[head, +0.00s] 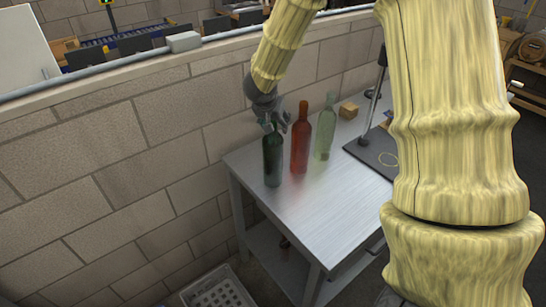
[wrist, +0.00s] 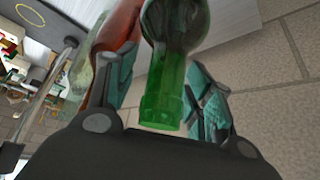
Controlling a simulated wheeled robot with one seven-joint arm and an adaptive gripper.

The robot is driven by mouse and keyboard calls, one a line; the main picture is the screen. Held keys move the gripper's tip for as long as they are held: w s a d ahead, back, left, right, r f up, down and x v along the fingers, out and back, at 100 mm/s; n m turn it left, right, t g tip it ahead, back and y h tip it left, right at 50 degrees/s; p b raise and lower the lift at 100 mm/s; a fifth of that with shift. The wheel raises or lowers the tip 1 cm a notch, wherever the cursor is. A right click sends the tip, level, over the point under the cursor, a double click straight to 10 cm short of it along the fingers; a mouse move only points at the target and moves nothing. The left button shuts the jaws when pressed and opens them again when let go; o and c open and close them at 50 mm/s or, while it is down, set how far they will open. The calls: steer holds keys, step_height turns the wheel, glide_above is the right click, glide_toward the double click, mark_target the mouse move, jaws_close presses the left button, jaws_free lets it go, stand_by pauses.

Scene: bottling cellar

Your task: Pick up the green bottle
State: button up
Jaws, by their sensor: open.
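A dark green bottle (head: 272,162) stands upright near the left end of the metal table (head: 325,205). My gripper (head: 275,122) is at its top, with the fingers spread around the neck. In the wrist view, the green bottle's neck (wrist: 165,95) lies between the two teal-padded fingers of my gripper (wrist: 163,82). The neck partly hides behind the fingers in the head view.
A red bottle (head: 300,142) stands close on the right, then a pale clear-green bottle (head: 325,130). A small wooden block (head: 348,110) and a dark stand base (head: 375,155) lie beyond. A block wall (head: 130,150) runs behind the table. The table's front is clear. A crate (head: 222,286) stands below.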

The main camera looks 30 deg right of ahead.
jaws_close()
stand_by(0.3)
steer(key=shift+r, duration=0.1)
